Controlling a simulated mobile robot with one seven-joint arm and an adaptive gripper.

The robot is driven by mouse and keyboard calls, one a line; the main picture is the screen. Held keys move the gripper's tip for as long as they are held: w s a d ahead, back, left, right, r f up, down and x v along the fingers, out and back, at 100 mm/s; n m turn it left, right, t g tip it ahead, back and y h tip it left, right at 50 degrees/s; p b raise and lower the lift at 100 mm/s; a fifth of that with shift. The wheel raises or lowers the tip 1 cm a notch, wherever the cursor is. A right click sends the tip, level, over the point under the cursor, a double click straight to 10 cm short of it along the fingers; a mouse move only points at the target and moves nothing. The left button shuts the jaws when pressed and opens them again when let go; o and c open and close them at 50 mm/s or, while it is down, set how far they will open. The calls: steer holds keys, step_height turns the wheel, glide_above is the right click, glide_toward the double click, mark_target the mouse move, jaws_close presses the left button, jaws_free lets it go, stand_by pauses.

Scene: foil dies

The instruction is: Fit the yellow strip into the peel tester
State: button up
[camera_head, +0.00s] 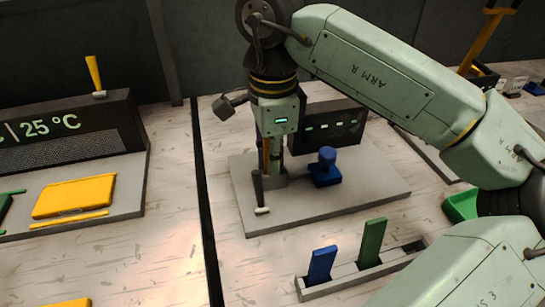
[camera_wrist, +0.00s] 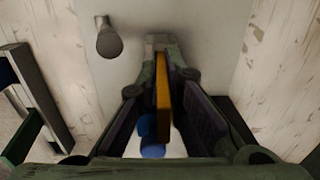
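The peel tester (camera_head: 235,180) is a grey base plate with a dark display box, a blue knobbed part (camera_head: 326,168) and a small lever (camera_head: 260,195). The yellow strip (camera_head: 266,153) stands upright at its small clamp block (camera_head: 275,182). In the wrist view the strip (camera_wrist: 163,95) stands between my fingers, with gaps showing on both sides. My gripper (camera_wrist: 160,92) is open around it and appears not to touch it. In the head view my gripper (camera_head: 272,148) points down over the block. How deep the strip sits is hidden.
A rack (camera_head: 345,277) with a blue strip (camera_head: 321,265) and a green strip (camera_head: 371,243) stands at the front right. A green bin (camera_head: 460,205) is partly behind my arm.

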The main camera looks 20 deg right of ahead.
steer(key=shift+o, duration=1.1)
steer(key=shift+s+f, duration=0.2)
steer(key=shift+f, duration=0.5)
steer(key=shift+w, duration=0.15)
step_height(320, 180, up, 12)
steer(key=p, duration=0.8)
steer(key=shift+w, duration=0.15)
steer(key=shift+r, duration=0.85)
